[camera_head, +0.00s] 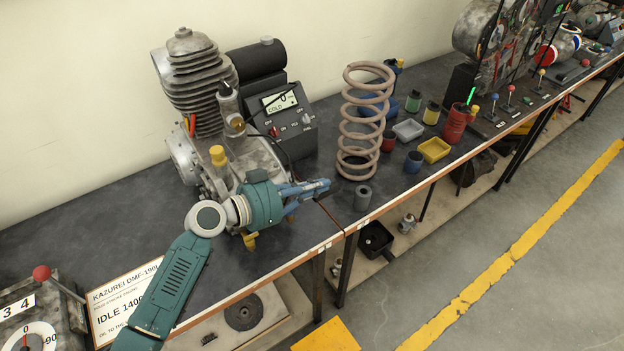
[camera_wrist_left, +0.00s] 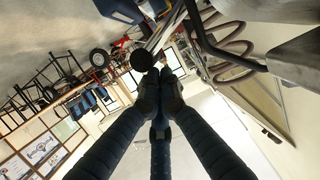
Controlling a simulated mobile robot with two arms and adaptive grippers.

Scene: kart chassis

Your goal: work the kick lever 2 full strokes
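The engine (camera_head: 205,120) with its finned cylinder stands on the dark bench. My left gripper (camera_head: 322,187) is at the engine's front right side, low over the bench's front edge. In the left wrist view its fingers (camera_wrist_left: 160,82) come together at the tips. A round black end piece (camera_wrist_left: 142,60) shows just beyond the tips, perhaps the kick lever's pedal; I cannot tell whether the fingers touch it. In the head view my wrist and fingers hide the place where the lever would be. My right gripper is not in view.
A control box (camera_head: 285,115) reading COLD is behind. Cups and trays, including a yellow tray (camera_head: 434,149), lie further right. Open floor lies in front of the bench.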

